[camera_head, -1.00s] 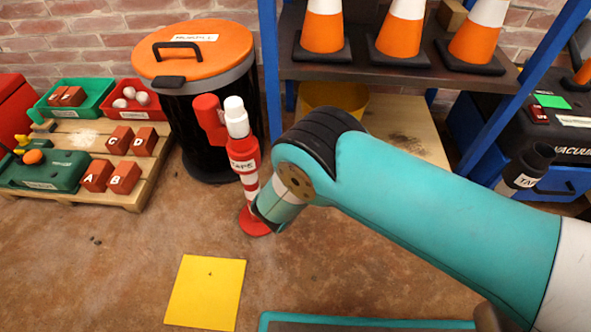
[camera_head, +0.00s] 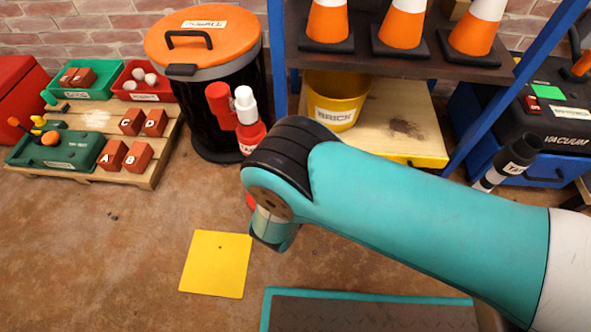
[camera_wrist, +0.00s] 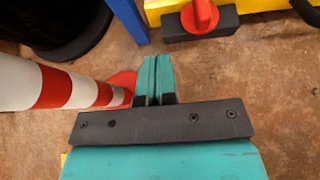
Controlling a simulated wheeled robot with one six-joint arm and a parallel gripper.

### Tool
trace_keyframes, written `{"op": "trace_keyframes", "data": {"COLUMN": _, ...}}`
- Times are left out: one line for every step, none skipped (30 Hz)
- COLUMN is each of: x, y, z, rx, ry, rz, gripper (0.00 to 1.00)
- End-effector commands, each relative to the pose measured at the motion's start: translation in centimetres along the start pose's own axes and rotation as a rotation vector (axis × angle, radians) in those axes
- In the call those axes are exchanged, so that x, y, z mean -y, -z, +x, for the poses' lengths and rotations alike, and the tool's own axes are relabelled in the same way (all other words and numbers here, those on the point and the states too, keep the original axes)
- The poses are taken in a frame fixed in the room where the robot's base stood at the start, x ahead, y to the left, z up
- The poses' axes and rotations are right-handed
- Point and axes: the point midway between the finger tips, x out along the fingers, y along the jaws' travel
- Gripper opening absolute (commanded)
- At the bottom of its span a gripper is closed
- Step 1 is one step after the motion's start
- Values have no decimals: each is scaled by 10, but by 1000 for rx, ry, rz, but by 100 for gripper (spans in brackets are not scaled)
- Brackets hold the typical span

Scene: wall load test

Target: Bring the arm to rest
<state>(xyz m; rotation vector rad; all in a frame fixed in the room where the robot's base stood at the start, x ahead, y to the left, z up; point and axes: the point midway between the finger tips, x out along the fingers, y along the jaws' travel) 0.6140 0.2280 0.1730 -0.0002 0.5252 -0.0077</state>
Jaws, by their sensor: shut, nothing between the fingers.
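My teal arm reaches in from the right in the head view and bends down at its black-capped joint. My gripper shows in the wrist view (camera_wrist: 157,75), its two teal fingers pressed together with nothing between them. In the head view the fingertips are not clearly visible below the wrist. A red-and-white post (camera_head: 250,133) stands behind the arm, which hides most of its lower part. In the wrist view the striped post (camera_wrist: 68,88) is just left of the fingers, its red base behind them. I cannot tell whether they touch.
A black bin with an orange lid (camera_head: 203,48) stands behind the post. A shelf (camera_head: 400,62) with orange cones is at the back, above a yellow bucket (camera_head: 336,98). A pallet (camera_head: 160,160) with bricks is left. A yellow square (camera_head: 216,264) and teal-edged mat (camera_head: 370,312) lie in front.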

Motion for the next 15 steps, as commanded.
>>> {"op": "trace_keyframes", "data": {"x": -1, "y": -4, "z": -13, "rx": -1, "ry": -3, "rz": -5, "gripper": 0}}
{"op": "trace_keyframes", "data": {"x": -1, "y": -4, "z": -18, "rx": -1, "ry": -3, "rz": -4, "gripper": 0}}
{"op": "trace_keyframes", "data": {"x": 0, "y": -3, "z": -23, "rx": -1, "ry": -2, "rz": -4, "gripper": 0}}
{"op": "trace_keyframes", "data": {"x": 0, "y": -3, "z": -27, "rx": -1, "ry": -2, "rz": -3, "gripper": 0}}
{"op": "trace_keyframes", "data": {"x": 0, "y": -2, "z": -30, "rx": -1, "ry": -1, "rz": -3, "gripper": 0}}
{"op": "trace_keyframes", "data": {"x": 0, "y": -2, "z": -33, "rx": 0, "ry": -1, "rz": -2, "gripper": 0}}
{"op": "trace_keyframes", "data": {"x": 0, "y": -2, "z": -35, "rx": 0, "ry": 0, "rz": -1, "gripper": 0}}
{"op": "trace_keyframes", "data": {"x": 0, "y": -1, "z": -37, "rx": 0, "ry": 0, "rz": -1, "gripper": 0}}
{"op": "trace_keyframes", "data": {"x": 0, "y": -1, "z": -38, "rx": 0, "ry": 0, "rz": -2, "gripper": 0}}
{"op": "trace_keyframes", "data": {"x": 0, "y": 0, "z": -39, "rx": 0, "ry": 0, "rz": -1, "gripper": 0}}
{"op": "trace_keyframes", "data": {"x": 0, "y": 0, "z": -39, "rx": 0, "ry": 0, "rz": -1, "gripper": 0}}
{"op": "trace_keyframes", "data": {"x": 0, "y": 0, "z": -39, "rx": 0, "ry": 0, "rz": -1, "gripper": 0}}
{"op": "trace_keyframes", "data": {"x": 0, "y": 0, "z": -39, "rx": 1, "ry": 0, "rz": 0, "gripper": 0}}
{"op": "trace_keyframes", "data": {"x": 0, "y": 1, "z": -39, "rx": 0, "ry": 0, "rz": 0, "gripper": 0}}
{"op": "trace_keyframes", "data": {"x": 0, "y": 1, "z": -39, "rx": 0, "ry": 0, "rz": 0, "gripper": 0}}
